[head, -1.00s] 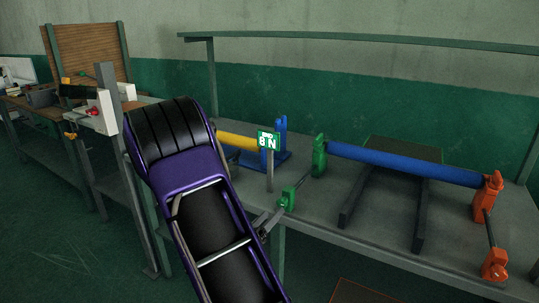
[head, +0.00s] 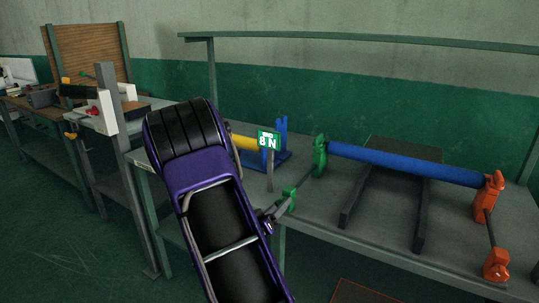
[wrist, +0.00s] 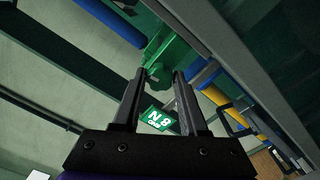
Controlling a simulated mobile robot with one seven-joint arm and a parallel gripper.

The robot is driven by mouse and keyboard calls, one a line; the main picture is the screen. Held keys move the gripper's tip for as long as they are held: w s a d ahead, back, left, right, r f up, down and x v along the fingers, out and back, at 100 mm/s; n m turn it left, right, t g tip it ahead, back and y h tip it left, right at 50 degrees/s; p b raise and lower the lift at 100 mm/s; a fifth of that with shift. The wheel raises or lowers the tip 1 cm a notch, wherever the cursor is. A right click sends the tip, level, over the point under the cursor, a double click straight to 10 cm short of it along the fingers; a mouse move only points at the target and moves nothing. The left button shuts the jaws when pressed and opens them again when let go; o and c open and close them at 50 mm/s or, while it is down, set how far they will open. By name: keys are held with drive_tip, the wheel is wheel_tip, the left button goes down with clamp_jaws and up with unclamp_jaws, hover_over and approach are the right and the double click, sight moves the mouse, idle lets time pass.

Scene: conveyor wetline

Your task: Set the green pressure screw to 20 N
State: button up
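The green pressure screw (head: 287,200) sits at the front edge of the bench, at the lower end of a bar from the green roller bracket (head: 319,157). A small green display (head: 268,141) on a post reads 8 N; it also shows turned over in the wrist view (wrist: 157,119). My gripper (head: 270,216) is just left of the screw, partly hidden by my arm. In the wrist view my gripper (wrist: 160,74) has its fingers apart, with green screw parts (wrist: 160,62) at or just beyond the tips. I cannot tell whether they touch.
A blue roller (head: 405,164) runs right to an orange bracket (head: 487,193) with an orange screw (head: 496,264) below it. A yellow roller with a blue bracket (head: 281,140) stands behind the display. The bench's front edge and a leg are close to my arm.

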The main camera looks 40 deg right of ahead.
drive_tip(key=c, duration=0.4)
drive_tip(key=shift+f+m+b, duration=0.1)
drive_tip(key=shift+m+b, duration=0.5)
drive_tip(key=shift+b, duration=0.05)
drive_tip(key=shift+m, duration=1.1)
drive_tip(key=shift+m, duration=0.9)
